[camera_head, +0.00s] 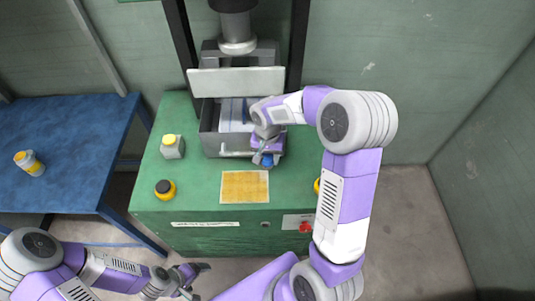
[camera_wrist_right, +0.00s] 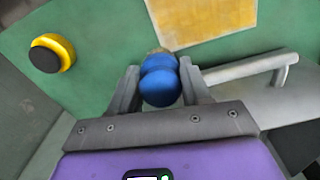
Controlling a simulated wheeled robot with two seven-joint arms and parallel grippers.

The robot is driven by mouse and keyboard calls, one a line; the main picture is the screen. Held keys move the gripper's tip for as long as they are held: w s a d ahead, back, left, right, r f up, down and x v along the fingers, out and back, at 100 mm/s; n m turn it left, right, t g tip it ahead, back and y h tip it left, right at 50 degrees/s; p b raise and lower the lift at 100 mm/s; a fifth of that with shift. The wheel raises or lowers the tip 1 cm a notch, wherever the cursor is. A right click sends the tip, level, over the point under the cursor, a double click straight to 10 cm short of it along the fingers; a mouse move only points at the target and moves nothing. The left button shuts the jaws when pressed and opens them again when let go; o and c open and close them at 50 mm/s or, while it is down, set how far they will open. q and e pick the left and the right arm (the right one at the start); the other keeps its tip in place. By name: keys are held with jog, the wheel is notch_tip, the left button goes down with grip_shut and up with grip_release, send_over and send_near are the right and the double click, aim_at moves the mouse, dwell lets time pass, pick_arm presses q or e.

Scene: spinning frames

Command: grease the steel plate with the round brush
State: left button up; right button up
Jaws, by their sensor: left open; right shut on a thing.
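My right gripper (camera_head: 265,150) is at the front right of the grey metal box of the press (camera_head: 209,140). In the right wrist view its fingers (camera_wrist_right: 160,88) are closed on a blue rounded handle (camera_wrist_right: 160,90), apparently the round brush, with a small tan part beyond it. The blue handle also shows in the head view (camera_head: 267,160). A pale grey flat surface inside the box (camera_head: 231,115) may be the steel plate; my right arm partly covers it. My left gripper (camera_head: 192,276) is open and empty, low in front of the green bench.
The green bench (camera_head: 150,192) carries a yellow sheet (camera_head: 245,187), a grey box with a yellow button (camera_head: 171,146) and a yellow-black knob (camera_head: 165,189). A handle bar (camera_wrist_right: 245,69) runs close beside the right gripper. A blue table (camera_head: 70,140) with a yellow-white bottle (camera_head: 29,163) stands at left.

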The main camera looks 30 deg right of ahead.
jog(key=shift+d+f, duration=0.15)
jog(key=shift+d, duration=0.05)
jog(key=shift+w+f+b, duration=0.15)
jog(key=shift+f+b, duration=0.45)
jog(key=shift+f, duration=0.05)
notch_tip(320, 180, down, 6)
jog(key=b, duration=0.4)
jog(key=shift+f, duration=0.15)
jog(key=shift+a, duration=0.3)
jog(key=shift+c, duration=0.4)
jog(key=w+a, duration=0.1)
jog(key=a, duration=0.1)
jog(key=shift+w+a+f+b, duration=0.1)
jog(key=shift+w+a+b, duration=0.25)
jog(key=shift+w+b, duration=0.05)
jog(key=shift+w+a, duration=0.1)
jog(key=shift+d, duration=0.3)
jog(key=shift+s+d, duration=0.65)
jog(key=shift+d, duration=0.1)
jog(key=shift+s+d+p, duration=0.35)
jog(key=shift+d, duration=0.3)
jog(key=shift+s+r+p, duration=0.1)
jog(key=shift+r+p, duration=0.2)
jog(key=shift+p, duration=0.05)
notch_tip(320, 180, up, 2)
jog(key=shift+p, duration=0.35)
jog(key=shift+r+p, duration=2.05)
jog(key=shift+r, duration=0.75)
